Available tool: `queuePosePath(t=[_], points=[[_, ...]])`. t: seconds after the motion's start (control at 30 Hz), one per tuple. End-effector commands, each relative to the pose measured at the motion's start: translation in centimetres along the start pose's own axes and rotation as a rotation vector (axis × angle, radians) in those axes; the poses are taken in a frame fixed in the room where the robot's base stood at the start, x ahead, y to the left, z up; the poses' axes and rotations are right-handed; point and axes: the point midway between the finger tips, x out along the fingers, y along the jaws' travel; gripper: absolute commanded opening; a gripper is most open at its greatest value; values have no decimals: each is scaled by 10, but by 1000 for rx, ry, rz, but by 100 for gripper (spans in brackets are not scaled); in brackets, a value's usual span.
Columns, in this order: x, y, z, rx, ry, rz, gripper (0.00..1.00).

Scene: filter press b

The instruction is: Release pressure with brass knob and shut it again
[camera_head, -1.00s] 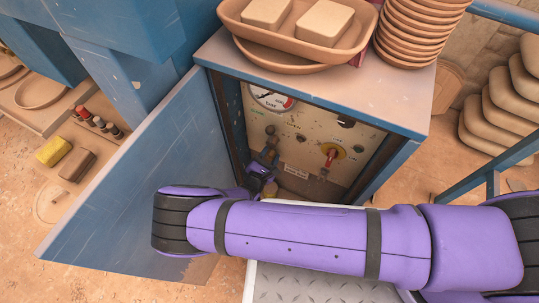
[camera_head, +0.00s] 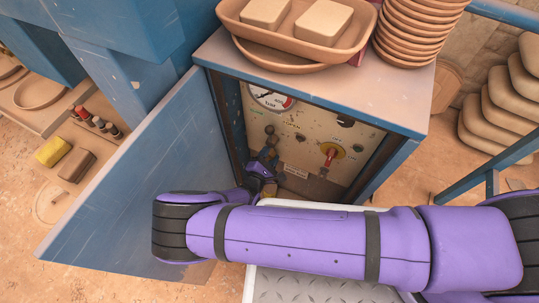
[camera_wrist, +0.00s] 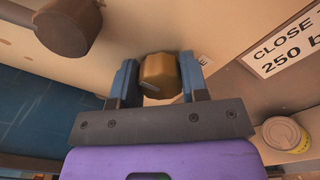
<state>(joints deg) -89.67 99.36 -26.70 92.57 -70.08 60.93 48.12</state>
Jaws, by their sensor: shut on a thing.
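The faceted brass knob (camera_wrist: 158,73) sits between the two blue fingers of my gripper (camera_wrist: 157,82) in the wrist view. The fingers are shut on it from both sides, and a slot or mark shows on its face. In the head view my gripper (camera_head: 266,165) is at the lower left of the cream panel (camera_head: 307,140) in the open blue cabinet. There the fingers and wrist largely cover the knob. The round pressure gauge (camera_head: 270,97) is at the panel's upper left. Its needle reading is too small to tell.
A dark round knob (camera_wrist: 70,27) is close to the left finger. A red-handled valve (camera_head: 329,157) is to the right on the panel. The open cabinet door (camera_head: 145,170) is on the left. A terracotta tray (camera_head: 298,42) and stacked dishes (camera_head: 416,30) stand on top.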

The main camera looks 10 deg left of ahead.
Motion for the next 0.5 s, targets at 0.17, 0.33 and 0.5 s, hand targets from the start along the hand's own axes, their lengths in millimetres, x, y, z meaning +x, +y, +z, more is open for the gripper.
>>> queuePosePath(t=[0.17,0.33,0.5], points=[[-1,-1,-1,0,2,-2,46],[-1,0,0,0,1,-1,67],[-1,0,0,0,1,-1,67]])
